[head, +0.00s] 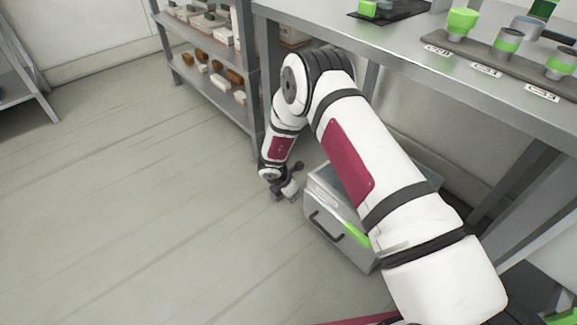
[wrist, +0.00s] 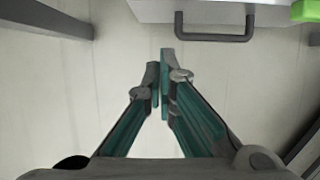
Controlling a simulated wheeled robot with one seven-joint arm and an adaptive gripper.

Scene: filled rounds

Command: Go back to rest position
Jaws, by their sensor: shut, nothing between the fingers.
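My gripper (head: 287,193) hangs low in the head view, to the left of a grey drawer box on the floor under the table. In the wrist view my gripper (wrist: 161,88) has its two fingers together and holds nothing. The fingertips point towards the front of the box with its dark handle (wrist: 214,26), a short way apart from it in the picture. My white arm with dark red panels reaches down across the head view and hides part of the box.
The grey box (head: 338,236) with a green tag (head: 356,235) stands under a metal table (head: 410,62) bearing green-topped containers (head: 461,22) and labelled holders. A metal shelf (head: 213,84) with brown and white items stands behind. The floor (head: 130,200) at left is clear.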

